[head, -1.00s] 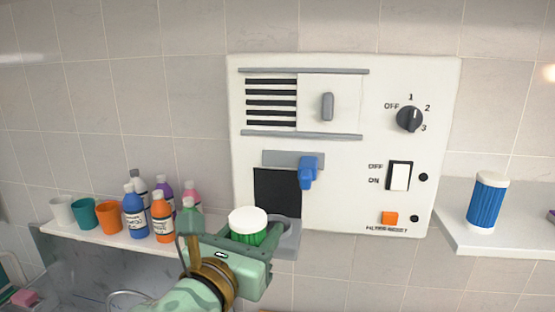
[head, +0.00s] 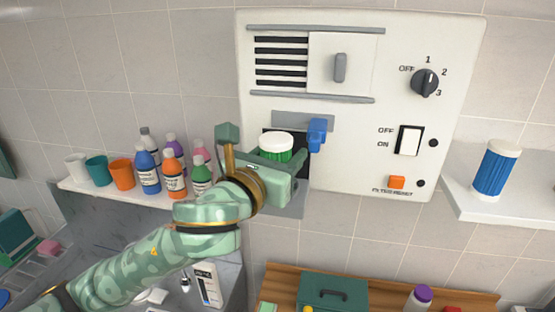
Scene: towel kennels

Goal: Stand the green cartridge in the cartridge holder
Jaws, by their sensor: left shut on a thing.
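The green cartridge (head: 276,156) with its white ribbed cap (head: 276,141) is upright in the head view, in front of the wall panel. My left gripper (head: 277,166) is shut on it and hides its lower part. The cartridge holder (head: 290,209) is the grey ledge under a dark recess in the panel. My gripper and arm cover much of it, so I cannot tell whether the cartridge touches it. A blue lever (head: 317,134) sits just right of the cartridge. My right gripper is not in view.
The white panel (head: 350,175) also has a dial (head: 425,83), a switch (head: 410,141) and an orange button (head: 397,182). Several cups and bottles crowd the left shelf (head: 112,196). A blue cartridge (head: 495,170) stands on the right shelf (head: 485,207). A green toolbox (head: 333,292) is below.

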